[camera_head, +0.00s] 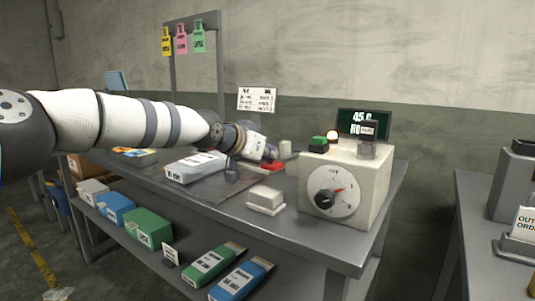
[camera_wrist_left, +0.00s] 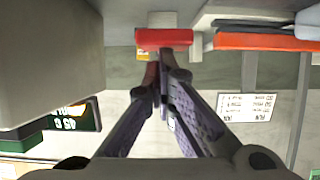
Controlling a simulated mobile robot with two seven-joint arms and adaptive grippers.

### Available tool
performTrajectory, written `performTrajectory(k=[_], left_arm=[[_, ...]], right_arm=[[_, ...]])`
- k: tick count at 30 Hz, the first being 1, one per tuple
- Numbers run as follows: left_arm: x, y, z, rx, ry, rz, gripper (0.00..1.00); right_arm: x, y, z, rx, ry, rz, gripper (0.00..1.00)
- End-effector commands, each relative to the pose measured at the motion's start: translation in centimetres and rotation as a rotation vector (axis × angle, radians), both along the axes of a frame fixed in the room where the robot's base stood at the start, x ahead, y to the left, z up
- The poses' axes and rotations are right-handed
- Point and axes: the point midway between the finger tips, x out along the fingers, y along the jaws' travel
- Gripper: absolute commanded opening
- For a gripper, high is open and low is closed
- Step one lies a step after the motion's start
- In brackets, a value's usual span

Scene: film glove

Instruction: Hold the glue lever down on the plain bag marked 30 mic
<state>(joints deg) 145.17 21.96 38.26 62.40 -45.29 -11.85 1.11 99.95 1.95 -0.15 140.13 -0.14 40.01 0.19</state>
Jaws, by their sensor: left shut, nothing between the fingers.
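The plain bag (camera_head: 195,167) is a pale packet with a dark printed label at its front end, lying on the bench; the print is too small to read surely. A red lever (camera_head: 271,165) shows at the tip of my left gripper (camera_head: 270,153), right of the bag. In the left wrist view the lever is a red bar (camera_wrist_left: 163,38) straight beyond my left gripper (camera_wrist_left: 165,58), whose fingers are together and empty. The fingertips overlap the bar's lower edge there; I cannot tell whether they press it. My right gripper is in neither view.
A cream control box (camera_head: 345,185) with a dial and a green display (camera_head: 362,122) stands right of the lever. A small white block (camera_head: 265,200) sits in front. Packets and boxes fill the lower shelf (camera_head: 185,262). A second table (camera_head: 470,215) stands right.

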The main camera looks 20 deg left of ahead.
Motion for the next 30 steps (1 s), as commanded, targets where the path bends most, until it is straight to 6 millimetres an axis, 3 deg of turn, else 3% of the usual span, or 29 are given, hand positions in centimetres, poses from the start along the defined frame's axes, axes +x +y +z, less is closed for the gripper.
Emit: performTrajectory(k=[30], left_arm=[[0.0,0.0,-1.5,0.007,0.024,0.000,0.00]], right_arm=[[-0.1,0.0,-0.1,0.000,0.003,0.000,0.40]])
